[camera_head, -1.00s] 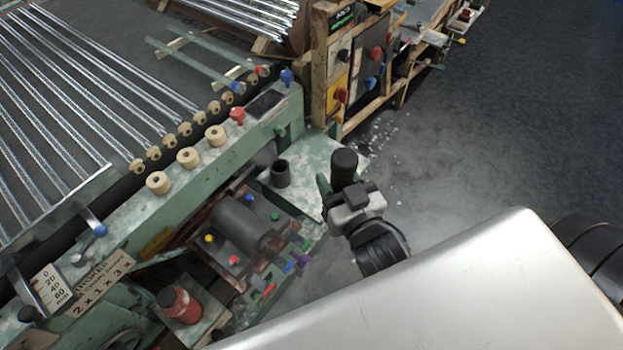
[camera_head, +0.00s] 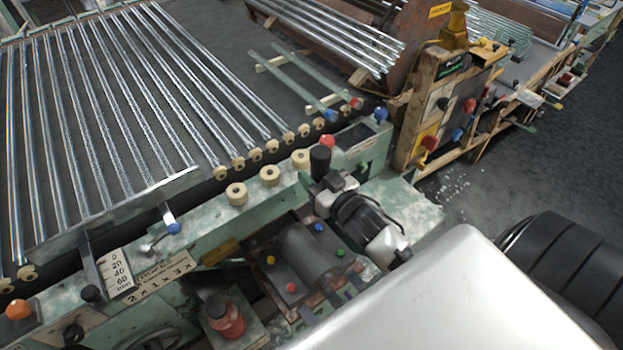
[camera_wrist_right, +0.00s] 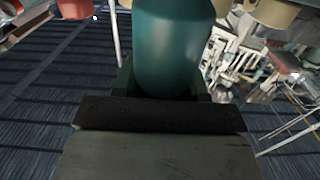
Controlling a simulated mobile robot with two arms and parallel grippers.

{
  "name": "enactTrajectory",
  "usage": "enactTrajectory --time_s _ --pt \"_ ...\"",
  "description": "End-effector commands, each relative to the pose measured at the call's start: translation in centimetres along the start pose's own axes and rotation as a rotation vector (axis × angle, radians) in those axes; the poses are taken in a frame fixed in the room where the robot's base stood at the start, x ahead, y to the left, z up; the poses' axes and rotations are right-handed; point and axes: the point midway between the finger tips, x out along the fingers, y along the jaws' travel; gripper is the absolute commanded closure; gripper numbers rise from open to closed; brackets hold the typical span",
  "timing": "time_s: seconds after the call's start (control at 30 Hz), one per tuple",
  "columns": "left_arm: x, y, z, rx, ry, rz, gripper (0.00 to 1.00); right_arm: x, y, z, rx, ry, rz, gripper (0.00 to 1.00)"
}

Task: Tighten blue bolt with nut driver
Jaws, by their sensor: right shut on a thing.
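My right gripper (camera_head: 322,186) is shut on the nut driver, whose black upper end (camera_head: 320,158) stands up above the jaws beside the green beam. In the right wrist view, a teal rounded cylinder (camera_wrist_right: 175,45), likely the nut driver's handle, sits between the jaws. The tool's lower end is hidden. Several blue heads show: one blue knob (camera_head: 380,114) at the beam's right end, one on a rod end (camera_head: 330,114), and one lower left (camera_head: 173,229). I cannot tell which is the blue bolt. The gripper is apart from all three. My left gripper is not in view.
A red knob (camera_head: 327,141) and several cream rollers (camera_head: 237,193) line the green beam near my gripper. A black cylinder unit (camera_head: 305,255) with coloured buttons lies just below. Glass tubes (camera_head: 100,120) fill the left. Open floor (camera_head: 480,195) lies at right.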

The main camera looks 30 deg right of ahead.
Motion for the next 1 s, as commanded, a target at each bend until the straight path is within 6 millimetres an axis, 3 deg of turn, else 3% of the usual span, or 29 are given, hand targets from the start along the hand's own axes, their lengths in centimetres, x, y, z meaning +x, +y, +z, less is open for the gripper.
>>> enactTrajectory --time_s 0.5,1.0 --pt "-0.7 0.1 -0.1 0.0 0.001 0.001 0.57 0.0 -0.1 -0.4 0.002 0.005 0.0 1.0" --pt "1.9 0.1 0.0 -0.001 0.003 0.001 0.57 0.0 0.0 3.3 0.001 0.005 0.0 1.0"
